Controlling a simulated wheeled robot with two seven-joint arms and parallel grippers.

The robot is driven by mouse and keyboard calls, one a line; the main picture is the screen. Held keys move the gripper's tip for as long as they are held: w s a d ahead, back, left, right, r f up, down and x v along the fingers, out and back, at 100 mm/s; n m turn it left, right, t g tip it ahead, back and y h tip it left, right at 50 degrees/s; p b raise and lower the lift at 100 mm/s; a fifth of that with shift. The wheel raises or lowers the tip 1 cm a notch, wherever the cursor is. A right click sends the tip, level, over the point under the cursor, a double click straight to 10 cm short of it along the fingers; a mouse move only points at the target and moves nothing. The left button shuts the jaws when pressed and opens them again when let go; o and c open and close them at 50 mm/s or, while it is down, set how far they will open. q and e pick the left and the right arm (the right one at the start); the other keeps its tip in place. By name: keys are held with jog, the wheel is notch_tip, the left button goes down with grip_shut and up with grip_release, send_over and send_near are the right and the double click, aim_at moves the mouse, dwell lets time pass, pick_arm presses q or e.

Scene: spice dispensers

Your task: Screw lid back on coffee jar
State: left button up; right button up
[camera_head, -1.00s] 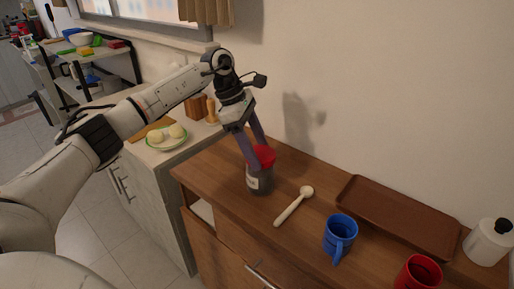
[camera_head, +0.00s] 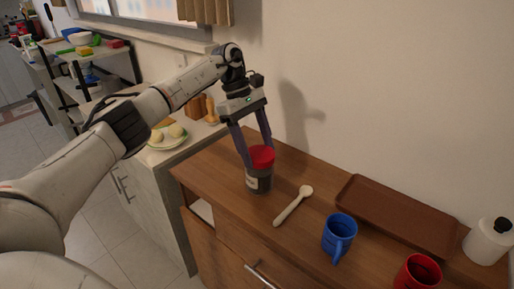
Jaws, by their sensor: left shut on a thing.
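The coffee jar (camera_head: 259,181) stands upright on the wooden counter, dark with a pale label. Its red lid (camera_head: 262,157) sits on top of the jar; I cannot tell how tightly it is seated. My left gripper (camera_head: 255,152) points down from above, with its long fingers on either side of the lid, shut on it. The far finger is partly hidden behind the lid. My right gripper is not in view.
A pale wooden spoon (camera_head: 292,207) lies right of the jar. A blue mug (camera_head: 339,236), a red mug (camera_head: 417,273), a brown tray (camera_head: 398,216) and a white canister (camera_head: 487,243) are farther right. The wall is close behind. A plate (camera_head: 167,137) stands on the left cabinet.

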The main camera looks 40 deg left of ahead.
pick_arm(q)
jog(key=shift+s+f, duration=0.1)
jog(key=o, duration=1.4)
jog(key=shift+c, duration=0.2)
jog(key=v, duration=1)
jog(key=shift+r, duration=0.2)
